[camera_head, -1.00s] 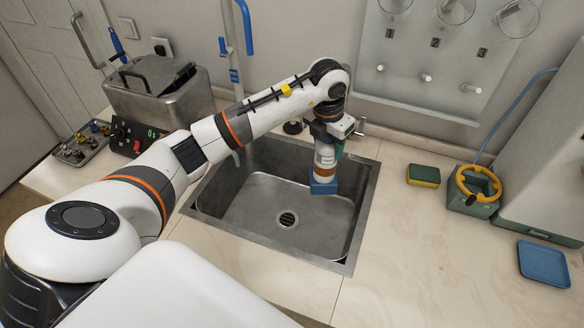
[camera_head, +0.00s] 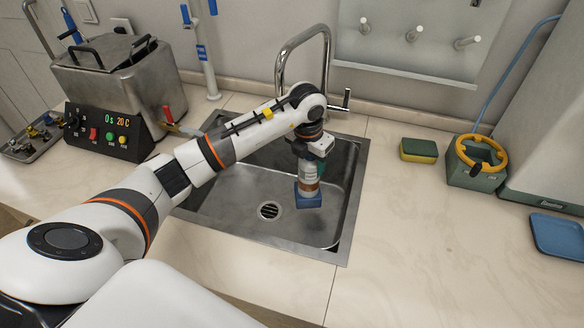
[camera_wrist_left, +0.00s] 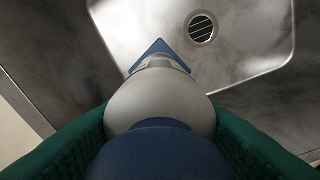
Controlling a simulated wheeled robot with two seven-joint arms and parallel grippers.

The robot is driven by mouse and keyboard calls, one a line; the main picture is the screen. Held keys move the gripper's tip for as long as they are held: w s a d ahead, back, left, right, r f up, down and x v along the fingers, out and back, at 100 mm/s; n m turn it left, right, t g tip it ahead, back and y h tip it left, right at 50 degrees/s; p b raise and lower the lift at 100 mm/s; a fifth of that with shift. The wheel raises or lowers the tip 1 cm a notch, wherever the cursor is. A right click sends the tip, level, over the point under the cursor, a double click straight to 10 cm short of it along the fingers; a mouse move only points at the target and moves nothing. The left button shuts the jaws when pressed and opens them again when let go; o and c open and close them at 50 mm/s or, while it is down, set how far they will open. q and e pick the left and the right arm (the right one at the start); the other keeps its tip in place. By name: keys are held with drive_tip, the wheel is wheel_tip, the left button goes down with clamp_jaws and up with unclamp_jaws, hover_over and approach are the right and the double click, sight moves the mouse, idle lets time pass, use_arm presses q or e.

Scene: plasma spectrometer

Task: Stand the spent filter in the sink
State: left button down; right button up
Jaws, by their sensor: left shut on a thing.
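The spent filter (camera_head: 309,178) is a pale cylinder with a brown band and a blue foot. It hangs roughly upright over the right part of the sink (camera_head: 236,208). My left gripper (camera_head: 314,162) is shut on it near its top, pointing down. In the left wrist view the filter (camera_wrist_left: 158,100) sits between the green finger pads, with the sink's drain (camera_wrist_left: 202,28) beyond it. I cannot tell whether its foot touches the sink floor. My right gripper is not in view.
A chrome tap (camera_head: 303,42) stands behind the sink. A metal bath with a control panel (camera_head: 108,132) is at the left. A sponge (camera_head: 418,150), a green box with a yellow ring (camera_head: 480,160) and a blue tray (camera_head: 558,235) lie at the right.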

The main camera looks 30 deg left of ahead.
sight(309, 179)
use_arm(q)
wheel_tip(309, 179, down, 6)
drive_tip(key=shift+p, duration=0.45)
drive_tip(key=shift+f, duration=0.45)
drive_tip(key=shift+f, duration=0.15)
drive_tip(key=c, duration=0.6)
unclamp_jaws()
